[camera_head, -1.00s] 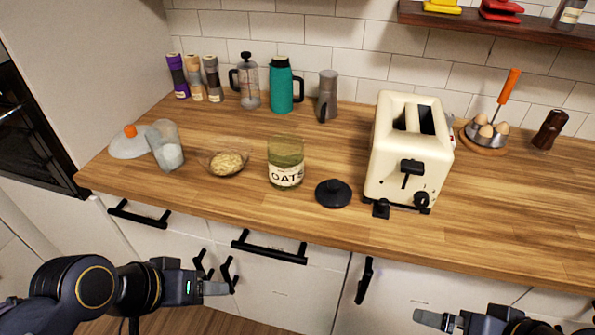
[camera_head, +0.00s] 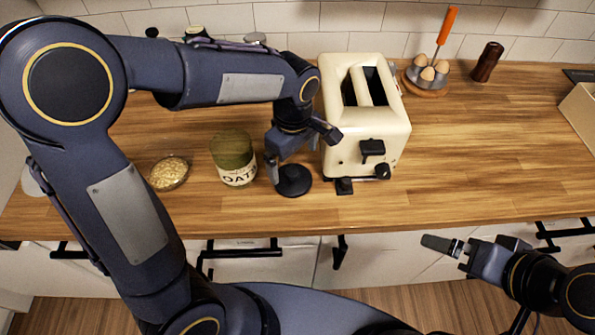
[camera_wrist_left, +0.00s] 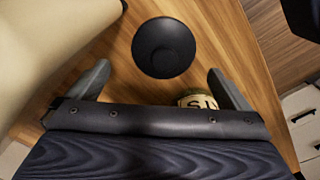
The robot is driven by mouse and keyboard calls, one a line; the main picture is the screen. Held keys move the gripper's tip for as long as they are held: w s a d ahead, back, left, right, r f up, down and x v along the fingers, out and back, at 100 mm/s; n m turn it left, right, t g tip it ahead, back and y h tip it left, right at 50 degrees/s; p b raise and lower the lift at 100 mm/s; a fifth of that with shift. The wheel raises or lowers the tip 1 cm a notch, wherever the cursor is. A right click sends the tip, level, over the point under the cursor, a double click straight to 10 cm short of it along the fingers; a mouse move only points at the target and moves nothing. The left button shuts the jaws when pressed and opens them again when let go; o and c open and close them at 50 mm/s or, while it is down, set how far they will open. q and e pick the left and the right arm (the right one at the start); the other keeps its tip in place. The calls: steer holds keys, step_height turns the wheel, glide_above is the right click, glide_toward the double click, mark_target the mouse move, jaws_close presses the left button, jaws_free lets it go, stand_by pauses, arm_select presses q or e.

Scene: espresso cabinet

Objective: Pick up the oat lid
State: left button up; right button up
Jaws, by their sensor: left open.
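The black round oat lid (camera_head: 294,181) lies on the wooden counter between the oats jar and the toaster. It also shows in the left wrist view (camera_wrist_left: 163,48), ahead of the fingers. The oats jar (camera_head: 234,160) stands left of the lid, and part of its label shows in the left wrist view (camera_wrist_left: 198,101). My left gripper (camera_head: 300,153) is above the counter just behind the lid, pointing down, open and empty, with its two fingers apart in the left wrist view (camera_wrist_left: 165,82). My right gripper (camera_head: 445,245) is in front of the counter, clear of everything, its fingers apart.
The cream toaster (camera_head: 363,125) stands close on the right of the lid and my left gripper. A bowl of oats (camera_head: 169,173) is left of the jar. An egg holder (camera_head: 426,78) and a brown mill (camera_head: 487,62) stand at the back. The counter right of the toaster is largely clear.

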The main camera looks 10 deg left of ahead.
mark_target(293, 171)
arm_select(q)
steer(key=f, duration=0.4)
steer(key=f+p, duration=0.1)
steer(key=f, duration=0.1)
steer(key=shift+s+a+f, duration=0.1)
steer(key=shift+s+f, duration=0.15)
steer(key=c, duration=0.9)
steer(key=shift+r, duration=0.15)
